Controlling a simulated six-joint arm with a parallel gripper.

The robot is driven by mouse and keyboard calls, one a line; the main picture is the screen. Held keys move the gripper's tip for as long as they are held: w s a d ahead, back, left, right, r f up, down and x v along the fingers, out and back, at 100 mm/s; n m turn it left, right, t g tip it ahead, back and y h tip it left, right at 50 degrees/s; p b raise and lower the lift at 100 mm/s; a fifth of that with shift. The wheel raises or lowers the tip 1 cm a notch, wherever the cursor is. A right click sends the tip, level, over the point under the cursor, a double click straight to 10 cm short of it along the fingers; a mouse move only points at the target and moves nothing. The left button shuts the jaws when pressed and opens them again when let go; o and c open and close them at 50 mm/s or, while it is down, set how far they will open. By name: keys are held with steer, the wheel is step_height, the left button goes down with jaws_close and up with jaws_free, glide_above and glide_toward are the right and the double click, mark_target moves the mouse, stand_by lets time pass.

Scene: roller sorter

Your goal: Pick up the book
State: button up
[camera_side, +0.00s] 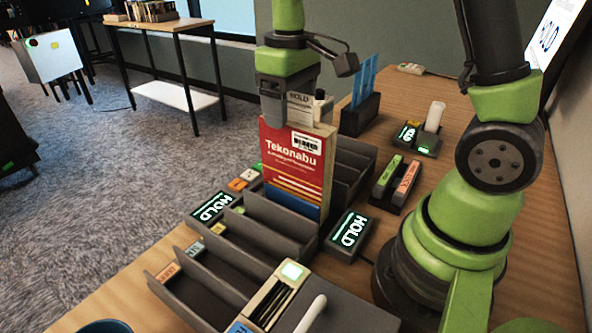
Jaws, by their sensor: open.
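A red book (294,165) titled "Tekonabu", with a blue lower band, stands upright in the dark grey slotted sorter (262,238). Its lower edge is hidden by a slot divider. A pale slip marked HOLD (300,108) shows at its top edge. My gripper (286,112) points down at the top of the book, with one dark finger in front of its upper left edge. The jaws are open; the other finger is mostly hidden, and I cannot tell whether either touches the book.
Two lit HOLD displays (349,230) and (213,207) flank the sorter. A dark holder with blue strips (361,108) stands behind. A tray with green and red bars (396,183) and a lit device (416,138) sit right. A caddy (275,298) is in front.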

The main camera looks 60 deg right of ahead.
steer(key=shift+f, duration=0.7)
jaws_close()
steer(key=shift+r, duration=0.15)
